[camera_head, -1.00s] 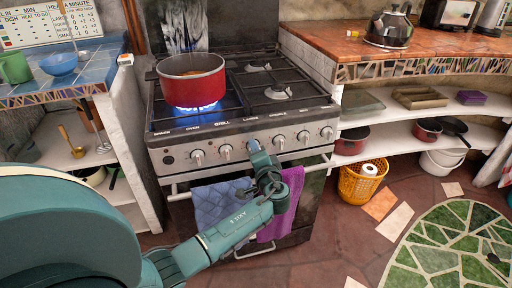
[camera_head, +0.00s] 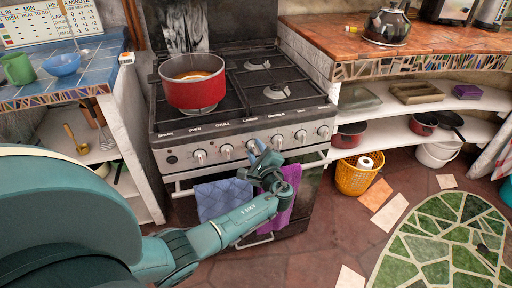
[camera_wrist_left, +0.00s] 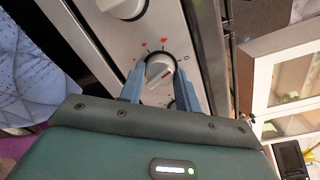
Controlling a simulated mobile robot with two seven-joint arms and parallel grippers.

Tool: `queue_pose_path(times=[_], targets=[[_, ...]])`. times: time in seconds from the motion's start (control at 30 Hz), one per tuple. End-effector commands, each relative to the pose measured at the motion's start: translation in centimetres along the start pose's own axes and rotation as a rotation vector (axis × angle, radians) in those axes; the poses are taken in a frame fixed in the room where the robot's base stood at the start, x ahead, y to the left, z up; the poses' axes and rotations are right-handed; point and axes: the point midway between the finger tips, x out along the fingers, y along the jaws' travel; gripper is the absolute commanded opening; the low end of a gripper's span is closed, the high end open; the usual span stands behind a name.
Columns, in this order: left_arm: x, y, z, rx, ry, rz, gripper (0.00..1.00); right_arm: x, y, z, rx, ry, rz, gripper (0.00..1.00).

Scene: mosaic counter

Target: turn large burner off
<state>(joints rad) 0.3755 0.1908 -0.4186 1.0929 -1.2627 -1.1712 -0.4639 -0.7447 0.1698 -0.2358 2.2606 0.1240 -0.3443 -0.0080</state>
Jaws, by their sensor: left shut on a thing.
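The stove (camera_head: 240,120) stands in the middle of the head view, with a row of knobs on its front panel. A red pot (camera_head: 195,94) with something orange in it sits on the left burner. No flame shows under it. My left gripper (camera_head: 262,152) is at the front panel, near the middle of the row. In the left wrist view my left gripper (camera_wrist_left: 158,82) has one finger on each side of a white knob (camera_wrist_left: 160,67) and is shut on it. Red marks show on the panel by this knob. My right gripper is not in view.
A blue towel (camera_head: 222,200) and a purple towel (camera_head: 284,205) hang from the oven handle below my left gripper. A kettle (camera_head: 388,26) stands on the right wooden counter. An orange basket (camera_head: 352,178) sits on the floor at the right.

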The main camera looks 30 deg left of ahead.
Motion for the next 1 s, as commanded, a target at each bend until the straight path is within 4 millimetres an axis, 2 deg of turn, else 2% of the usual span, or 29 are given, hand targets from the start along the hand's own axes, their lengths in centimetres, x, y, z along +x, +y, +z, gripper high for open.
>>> queue_pose_path(times=[0.43, 0.67, 1.0], targets=[[-0.05, -0.06, -0.05, 0.287, -0.019, 0.002, 0.10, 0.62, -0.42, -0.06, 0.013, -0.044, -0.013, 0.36], [-0.04, -0.01, -0.10, 0.343, -0.024, 0.003, 0.10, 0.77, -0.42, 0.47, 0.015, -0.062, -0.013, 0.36], [-0.03, 0.03, -0.12, 0.357, -0.024, 0.003, 0.10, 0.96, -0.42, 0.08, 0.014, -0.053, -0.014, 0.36]])
